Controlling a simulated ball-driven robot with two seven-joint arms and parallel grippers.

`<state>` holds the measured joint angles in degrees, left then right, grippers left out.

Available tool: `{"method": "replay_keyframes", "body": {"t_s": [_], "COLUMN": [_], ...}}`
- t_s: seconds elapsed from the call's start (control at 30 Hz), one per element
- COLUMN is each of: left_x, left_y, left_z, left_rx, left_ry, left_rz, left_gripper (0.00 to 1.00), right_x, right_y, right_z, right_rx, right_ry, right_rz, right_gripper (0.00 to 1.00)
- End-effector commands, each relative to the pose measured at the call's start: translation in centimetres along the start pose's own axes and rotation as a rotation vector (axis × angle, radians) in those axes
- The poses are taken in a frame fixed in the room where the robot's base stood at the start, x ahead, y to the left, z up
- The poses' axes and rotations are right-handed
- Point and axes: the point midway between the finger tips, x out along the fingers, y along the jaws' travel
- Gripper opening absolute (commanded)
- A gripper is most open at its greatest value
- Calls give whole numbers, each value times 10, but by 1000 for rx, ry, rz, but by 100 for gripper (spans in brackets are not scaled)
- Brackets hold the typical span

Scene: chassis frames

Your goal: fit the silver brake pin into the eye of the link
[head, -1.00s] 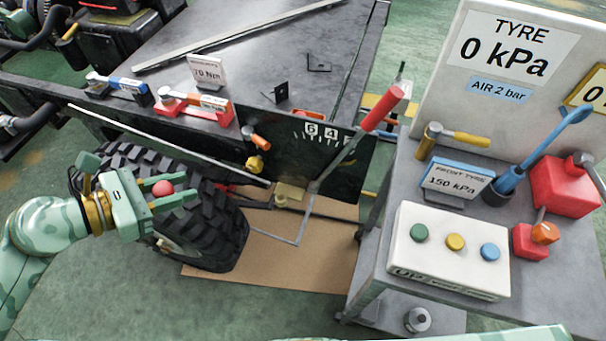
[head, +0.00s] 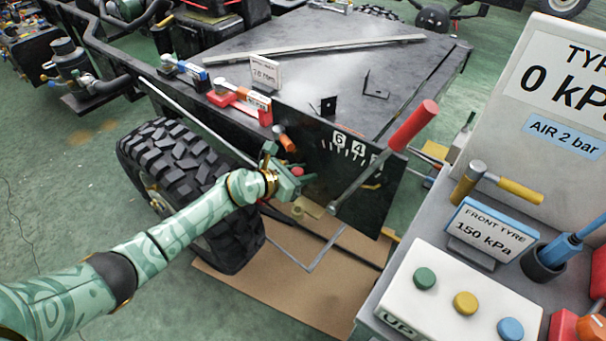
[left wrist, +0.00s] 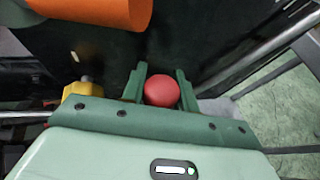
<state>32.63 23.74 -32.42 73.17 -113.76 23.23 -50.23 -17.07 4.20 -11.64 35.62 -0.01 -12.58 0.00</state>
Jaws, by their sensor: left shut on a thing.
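My left gripper (head: 304,182) is shut on a part with a round red knob (left wrist: 161,91). The knob sits between the two green fingers in the left wrist view. It looks like the head of the brake pin; no silver shank shows. In the head view the gripper is in front of the dark side plate (head: 350,185), just left of the foot of the red-handled lever (head: 385,150). A pale yellowish block (head: 312,208) lies just below the fingers. I cannot make out the link's eye. My right gripper is not in view.
An orange knob (head: 287,143) is close above the gripper and shows large in the left wrist view (left wrist: 100,12). A yellow knob (left wrist: 80,90) is beside it. The tyre (head: 180,165) stands to the left. A trolley with a button box (head: 455,325) is at right.

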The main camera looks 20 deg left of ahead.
Motion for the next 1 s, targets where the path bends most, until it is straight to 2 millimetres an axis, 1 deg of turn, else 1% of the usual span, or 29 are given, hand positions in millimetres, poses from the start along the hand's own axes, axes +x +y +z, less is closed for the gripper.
{"method": "replay_keyframes", "body": {"t_s": [0.3,0.8,1.0], "left_x": [-2,18,21], "left_y": [0,0,0], "left_z": [2,-47,-55], "left_rx": [3,-2,1], "left_ry": [4,7,4], "left_rz": [2,-1,0], "left_gripper": [4,4,4], "right_x": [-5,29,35], "right_y": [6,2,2], "right_z": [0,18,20], "right_rx": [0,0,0], "right_ry": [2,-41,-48], "right_rz": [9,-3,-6], "right_gripper": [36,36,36]}}
